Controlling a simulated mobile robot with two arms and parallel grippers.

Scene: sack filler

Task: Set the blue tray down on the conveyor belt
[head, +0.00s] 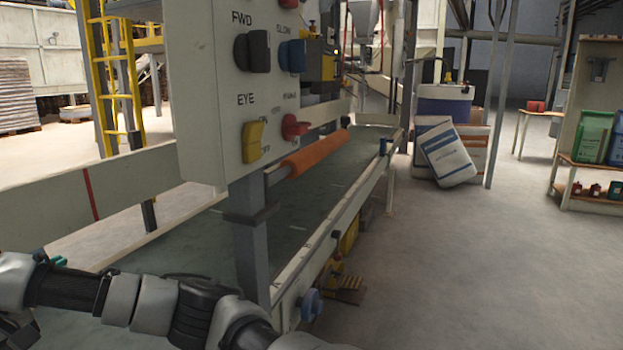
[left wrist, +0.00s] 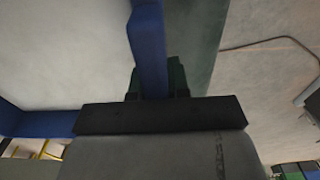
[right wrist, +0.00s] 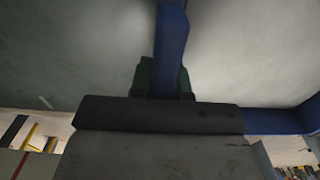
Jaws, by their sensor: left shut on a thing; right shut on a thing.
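The blue tray shows in the left wrist view (left wrist: 149,45) as an upright blue wall with a pale interior to its left. My left gripper (left wrist: 158,82) is shut on this wall. In the right wrist view, another blue tray wall (right wrist: 171,45) has the pale interior to its right. My right gripper (right wrist: 167,80) is shut on that wall. The grey-green conveyor belt (head: 320,190) runs away from me in the head view, and its surface lies beside the tray in both wrist views. The tray is out of the head view. I cannot tell whether it touches the belt.
A control panel (head: 240,90) on a grey post stands over the belt's near part, close to my arm. An orange roller (head: 315,150) crosses above the belt. Sacks (head: 447,152) stand behind on the right. The floor right of the conveyor is clear.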

